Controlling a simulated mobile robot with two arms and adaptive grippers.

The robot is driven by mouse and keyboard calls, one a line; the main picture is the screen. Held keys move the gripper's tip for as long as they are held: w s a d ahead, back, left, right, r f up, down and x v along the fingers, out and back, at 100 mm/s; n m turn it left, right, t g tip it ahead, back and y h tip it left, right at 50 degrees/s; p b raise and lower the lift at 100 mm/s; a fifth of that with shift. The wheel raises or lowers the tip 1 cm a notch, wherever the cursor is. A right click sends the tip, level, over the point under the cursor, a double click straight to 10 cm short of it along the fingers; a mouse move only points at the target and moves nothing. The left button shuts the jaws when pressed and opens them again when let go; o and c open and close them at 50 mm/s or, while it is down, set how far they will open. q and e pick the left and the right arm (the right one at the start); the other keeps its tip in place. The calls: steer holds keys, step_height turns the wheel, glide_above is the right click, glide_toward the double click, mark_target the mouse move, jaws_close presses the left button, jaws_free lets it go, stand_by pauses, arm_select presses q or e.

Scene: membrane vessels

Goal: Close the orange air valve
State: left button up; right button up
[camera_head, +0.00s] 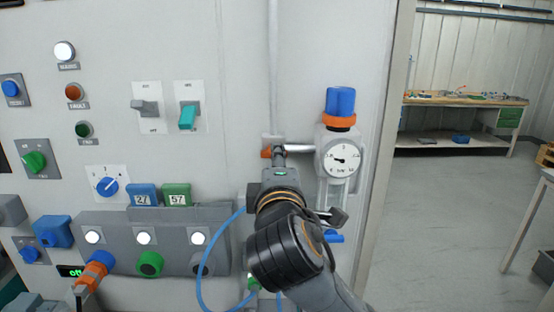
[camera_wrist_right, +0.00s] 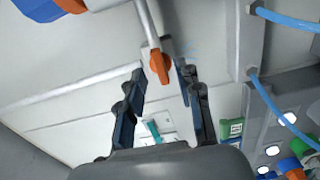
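The orange air valve (camera_wrist_right: 159,66) is a small lever handle on a grey pipe in the right wrist view. In the head view only a bit of the orange valve (camera_head: 266,152) shows, left of the pressure gauge (camera_head: 342,158). My right gripper (camera_wrist_right: 160,74) is open, with its dark fingers on either side of the valve handle near their tips. A gap shows beside the handle; I cannot tell whether either finger touches it. In the head view my right arm hides most of the gripper and the valve's lower part. My left gripper is not in view.
A regulator with a blue knob (camera_head: 340,101) is right of the valve. A blue hose (camera_head: 205,255) loops left of my arm. A panel of switches and buttons (camera_head: 143,238) lies further left. A workbench (camera_head: 460,120) stands beyond open floor at right.

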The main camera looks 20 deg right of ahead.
steer(key=v, duration=0.9)
steer(key=shift+s, duration=0.3)
